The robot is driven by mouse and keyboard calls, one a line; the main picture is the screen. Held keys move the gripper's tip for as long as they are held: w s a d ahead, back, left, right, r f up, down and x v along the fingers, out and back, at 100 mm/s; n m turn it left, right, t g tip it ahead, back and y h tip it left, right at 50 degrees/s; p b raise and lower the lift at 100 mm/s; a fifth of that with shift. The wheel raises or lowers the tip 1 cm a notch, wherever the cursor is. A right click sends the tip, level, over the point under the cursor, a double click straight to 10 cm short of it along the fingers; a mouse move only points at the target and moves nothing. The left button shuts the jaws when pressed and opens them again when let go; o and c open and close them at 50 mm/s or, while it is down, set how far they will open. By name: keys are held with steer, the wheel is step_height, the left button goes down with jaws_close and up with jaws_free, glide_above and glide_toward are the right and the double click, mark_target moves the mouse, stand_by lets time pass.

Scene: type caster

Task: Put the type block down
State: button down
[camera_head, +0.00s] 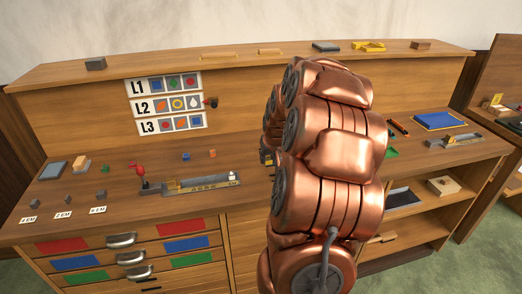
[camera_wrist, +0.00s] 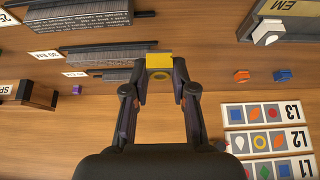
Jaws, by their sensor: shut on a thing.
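In the wrist view my gripper (camera_wrist: 160,66) is shut on a small yellow type block (camera_wrist: 159,60). A yellow ring mark shows on its near face. The block is between the fingertips, over the wooden worktop; I cannot tell whether it touches the surface.
An orange block (camera_wrist: 240,76) and a blue block (camera_wrist: 283,75) stand apart from my gripper. A sign chart (camera_wrist: 267,140) with rows L1 to L3 is on the back panel. Dark type-filled holders (camera_wrist: 95,22) are at upper left in the wrist view.

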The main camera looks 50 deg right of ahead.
steer(key=w+d+p, duration=0.1)
steer(key=w, duration=0.1)
steer(key=w+d+p, duration=0.1)
steer(key=w+d, duration=0.1)
steer(key=w, duration=0.1)
steer(key=w+d+f+p, duration=0.1)
steer(key=w, duration=0.2)
steer(key=shift+d, duration=0.2)
steer(key=shift+f+p, duration=0.9)
steer(key=shift+f, duration=0.8)
steer(key=shift+f, duration=0.2)
steer(key=c, duration=0.9)
jaws_free()
steer(key=shift+c, duration=0.2)
steer(key=shift+r, duration=0.1)
